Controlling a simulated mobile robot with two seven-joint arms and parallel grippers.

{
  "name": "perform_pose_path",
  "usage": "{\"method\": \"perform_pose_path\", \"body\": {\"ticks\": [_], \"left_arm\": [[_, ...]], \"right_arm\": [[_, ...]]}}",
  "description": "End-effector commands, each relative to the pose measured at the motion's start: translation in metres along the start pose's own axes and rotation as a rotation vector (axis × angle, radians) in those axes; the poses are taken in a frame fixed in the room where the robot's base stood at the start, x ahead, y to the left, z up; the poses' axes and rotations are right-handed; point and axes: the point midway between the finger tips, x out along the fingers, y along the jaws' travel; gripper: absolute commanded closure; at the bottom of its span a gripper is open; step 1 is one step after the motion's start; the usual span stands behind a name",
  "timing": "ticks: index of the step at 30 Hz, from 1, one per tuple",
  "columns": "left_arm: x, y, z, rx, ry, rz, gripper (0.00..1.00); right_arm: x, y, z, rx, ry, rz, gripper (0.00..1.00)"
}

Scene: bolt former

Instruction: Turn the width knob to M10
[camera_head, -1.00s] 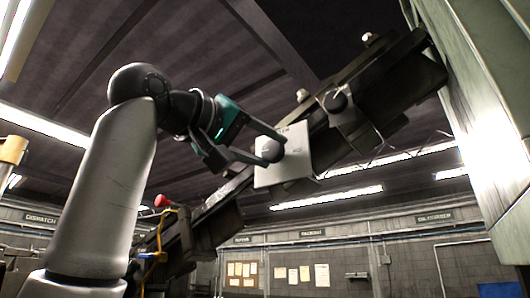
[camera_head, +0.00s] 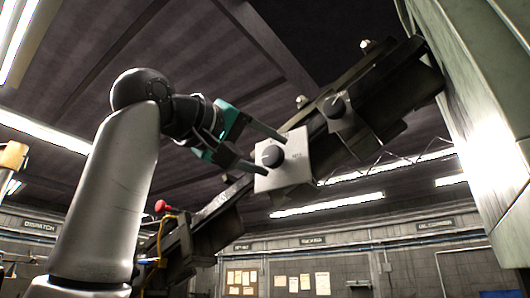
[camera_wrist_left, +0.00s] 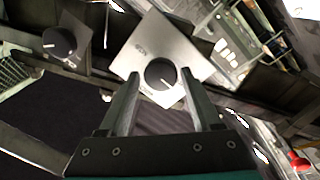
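The width knob (camera_head: 272,155) is a dark round knob on a light, tilted square plate (camera_head: 295,172) with small dark labels that are too small to read surely. The knob also shows in the left wrist view (camera_wrist_left: 160,73), with a white pointer line towards the lower right of that picture. My left gripper (camera_head: 274,156) is open, its fingers apart on either side of the knob. In the wrist view gaps show between the knob and both fingers (camera_wrist_left: 160,76). I cannot tell how far the fingertips reach along it. My right gripper is out of view.
A second dark knob (camera_head: 337,104) sits on another plate further up the slanted dark rail, and shows in the wrist view (camera_wrist_left: 59,42). A red button (camera_head: 161,205) stands lower left. A pale green machine body (camera_head: 465,110) fills the right side.

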Motion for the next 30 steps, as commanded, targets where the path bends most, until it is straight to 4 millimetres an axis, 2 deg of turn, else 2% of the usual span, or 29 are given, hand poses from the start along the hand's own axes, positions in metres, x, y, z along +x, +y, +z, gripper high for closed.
{"method": "perform_pose_path", "body": {"ticks": [1,3,4,14,20,30], "left_arm": [[0.0,0.0,0.0,0.001,0.0,-0.001,0.28],[0.0,0.0,0.0,0.001,-0.001,-0.001,0.2],[0.0,-0.001,0.0,0.001,-0.001,-0.002,0.2],[-0.006,-0.002,0.0,0.002,0.001,-0.001,0.2],[-0.042,-0.003,0.002,0.003,0.003,0.0,0.2],[-0.121,-0.002,0.001,0.003,0.003,0.001,0.2]], "right_arm": [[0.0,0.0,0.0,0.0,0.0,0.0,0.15],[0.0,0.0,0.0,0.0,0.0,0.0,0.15],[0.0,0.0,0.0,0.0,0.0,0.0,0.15],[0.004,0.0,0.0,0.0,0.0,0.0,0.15],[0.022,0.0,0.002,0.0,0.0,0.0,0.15],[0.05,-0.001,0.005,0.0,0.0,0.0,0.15]]}}
